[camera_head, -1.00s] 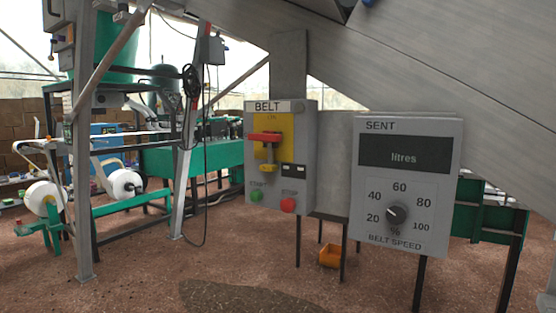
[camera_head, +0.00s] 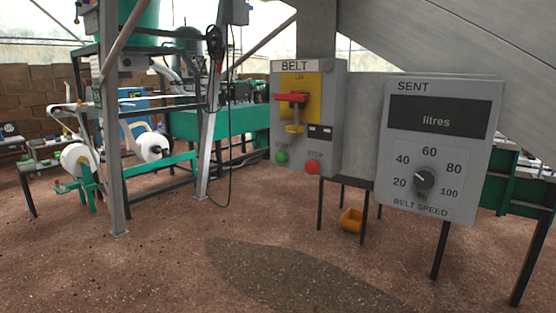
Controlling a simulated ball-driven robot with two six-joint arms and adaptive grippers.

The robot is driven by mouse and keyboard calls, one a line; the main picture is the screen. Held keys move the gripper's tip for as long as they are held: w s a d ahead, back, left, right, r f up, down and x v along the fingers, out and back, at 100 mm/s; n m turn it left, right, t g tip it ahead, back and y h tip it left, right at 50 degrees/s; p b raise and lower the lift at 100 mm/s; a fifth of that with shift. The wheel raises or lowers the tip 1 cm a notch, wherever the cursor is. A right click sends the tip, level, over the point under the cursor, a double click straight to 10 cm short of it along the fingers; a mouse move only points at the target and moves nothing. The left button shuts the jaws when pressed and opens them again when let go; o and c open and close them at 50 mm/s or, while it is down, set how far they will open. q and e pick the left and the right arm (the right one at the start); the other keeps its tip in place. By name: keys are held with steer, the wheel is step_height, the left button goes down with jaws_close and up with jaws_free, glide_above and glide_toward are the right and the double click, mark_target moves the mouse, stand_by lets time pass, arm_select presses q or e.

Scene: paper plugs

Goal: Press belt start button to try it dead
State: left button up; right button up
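The grey belt control box (camera_head: 339,125) hangs on a post right of the picture's middle, with a "BELT" label on top. It carries a green START button (camera_head: 282,157) at lower left and a red STOP button (camera_head: 313,167) at lower right. Above them a red switch handle (camera_head: 291,97) lies across a yellow plate (camera_head: 314,97), with a yellow piece (camera_head: 294,128) hanging below it. A small dark window panel (camera_head: 320,132) sits above the STOP button. Neither of my grippers shows.
A "SENT litres" display with a belt speed dial (camera_head: 424,179) stands right of the box. Green machinery (camera_head: 215,122) and white rolls (camera_head: 150,146) are at left. An orange bin (camera_head: 351,220) lies on the ground below. Open brown floor (camera_head: 160,260) with a dark patch (camera_head: 290,275) is in front.

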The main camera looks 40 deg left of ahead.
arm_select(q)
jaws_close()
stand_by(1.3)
